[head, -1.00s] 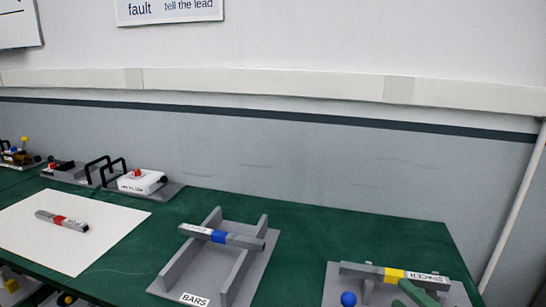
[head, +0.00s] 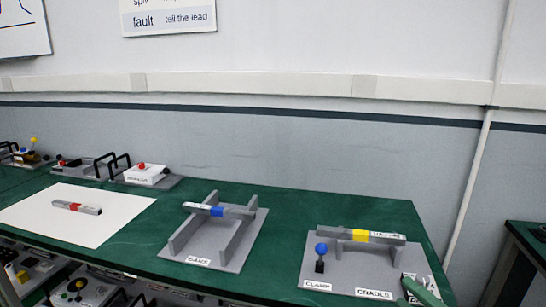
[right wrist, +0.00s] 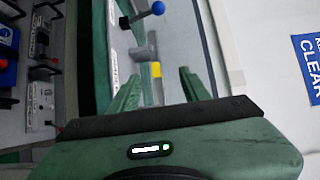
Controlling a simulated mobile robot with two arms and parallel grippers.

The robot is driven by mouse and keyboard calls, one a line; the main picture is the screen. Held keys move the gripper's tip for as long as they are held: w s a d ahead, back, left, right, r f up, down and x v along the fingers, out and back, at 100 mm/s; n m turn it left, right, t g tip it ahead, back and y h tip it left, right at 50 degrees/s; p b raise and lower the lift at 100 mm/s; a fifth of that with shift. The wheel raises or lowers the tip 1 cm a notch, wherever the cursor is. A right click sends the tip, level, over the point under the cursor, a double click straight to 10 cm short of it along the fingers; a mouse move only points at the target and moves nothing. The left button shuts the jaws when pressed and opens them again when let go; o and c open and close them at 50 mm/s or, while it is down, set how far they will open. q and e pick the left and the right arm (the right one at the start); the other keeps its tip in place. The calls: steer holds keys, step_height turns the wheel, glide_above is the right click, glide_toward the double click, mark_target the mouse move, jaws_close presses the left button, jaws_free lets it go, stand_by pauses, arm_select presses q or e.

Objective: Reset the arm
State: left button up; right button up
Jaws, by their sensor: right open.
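My right gripper (head: 424,290) shows at the bottom right of the head view, in front of the right corner of the cradle board (head: 330,277). In the right wrist view its green fingers (right wrist: 158,75) stand apart, with nothing held between them. A grey bar with a yellow band (head: 361,236) rests on the cradle; its band (right wrist: 156,70) shows beyond the fingers in the wrist view. A clamp lever with a blue ball (head: 321,247) stands upright at the board's left; the ball (right wrist: 158,8) also shows at the top of the wrist view. My left gripper is out of view.
A blue-banded bar (head: 217,210) lies across the bars rack (head: 229,262). A red-banded bar (head: 77,207) lies on a white sheet (head: 100,231). A white box with a red button (head: 146,174) stands behind. Green bench (head: 300,201) shows bare between fixtures.

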steer(key=s+a+f+n+g+h, duration=0.1)
steer(key=s+a+f+n+g, duration=0.85)
steer(key=s+f, duration=0.5)
steer(key=s+d+f+n+g+h, duration=0.2)
steer(key=s+f+n+g+h, duration=0.2)
steer(key=s+f+n+h, duration=0.5)
steer(key=s+f+m+y, duration=0.1)
steer(key=s+f+y, duration=0.1)
steer(key=f, duration=1)
steer(key=s+f+m+y, duration=0.1)
steer(key=s+f+m, duration=0.1)
steer(key=f, duration=1)
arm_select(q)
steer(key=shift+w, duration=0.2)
arm_select(e)
steer(key=s+d+f+g, duration=0.2)
steer(key=s+f, duration=1.4)
steer(key=shift+s+d+f, duration=0.25)
steer(key=shift+s+d, duration=0.05)
steer(key=shift+s, duration=0.1)
